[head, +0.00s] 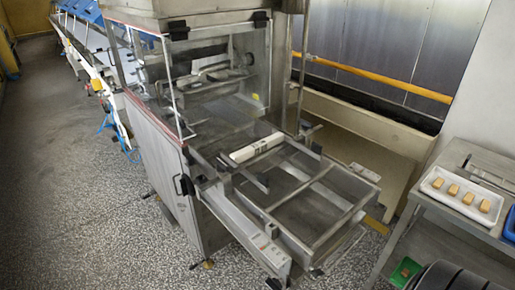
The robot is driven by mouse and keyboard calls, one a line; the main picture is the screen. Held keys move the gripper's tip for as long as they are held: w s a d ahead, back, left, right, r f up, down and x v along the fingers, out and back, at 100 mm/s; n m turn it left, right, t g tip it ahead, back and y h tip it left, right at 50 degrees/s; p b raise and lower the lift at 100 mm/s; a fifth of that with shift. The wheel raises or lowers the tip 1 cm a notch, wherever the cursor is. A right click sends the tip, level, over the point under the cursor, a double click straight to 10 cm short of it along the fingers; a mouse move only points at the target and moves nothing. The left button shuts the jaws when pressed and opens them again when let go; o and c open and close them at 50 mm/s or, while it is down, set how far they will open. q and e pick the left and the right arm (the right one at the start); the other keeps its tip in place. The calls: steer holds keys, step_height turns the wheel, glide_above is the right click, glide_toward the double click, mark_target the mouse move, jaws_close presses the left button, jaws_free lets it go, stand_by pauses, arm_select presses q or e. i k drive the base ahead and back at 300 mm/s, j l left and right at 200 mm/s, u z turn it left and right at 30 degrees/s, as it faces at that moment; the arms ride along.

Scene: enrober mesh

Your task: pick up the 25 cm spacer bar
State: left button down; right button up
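A white bar (257,149) with a small dark marking near its left end lies across the metal frame of the enrober (290,195), near the machine's opening. It may be the 25 cm spacer bar, but I cannot read its length. Thin dark metal bars also lie on the grey side table (418,200) behind the tray, too small to tell apart. Neither of my grippers is in view, and nothing in view is held.
A white tray (432,184) with several tan blocks sits on the side table at right. A blue container (510,225) is cut by the right edge. A green item (405,271) lies low at bottom right. Speckled floor (85,200) is open at left.

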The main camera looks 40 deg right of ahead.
mark_target(239, 156)
steer(key=i+z, duration=0.1)
steer(key=z, duration=0.4)
steer(key=j+z, duration=0.1)
steer(key=z, duration=0.4)
steer(key=i+j+z, duration=0.1)
steer(key=z, duration=0.4)
steer(key=i+j+z, duration=0.2)
steer(key=j+z, duration=0.2)
steer(key=j, duration=0.4)
steer(key=i+j+z, duration=0.1)
steer(key=j+z, duration=0.3)
steer(key=j, duration=0.4)
steer(key=j+z, duration=0.4)
steer(key=j, duration=0.45)
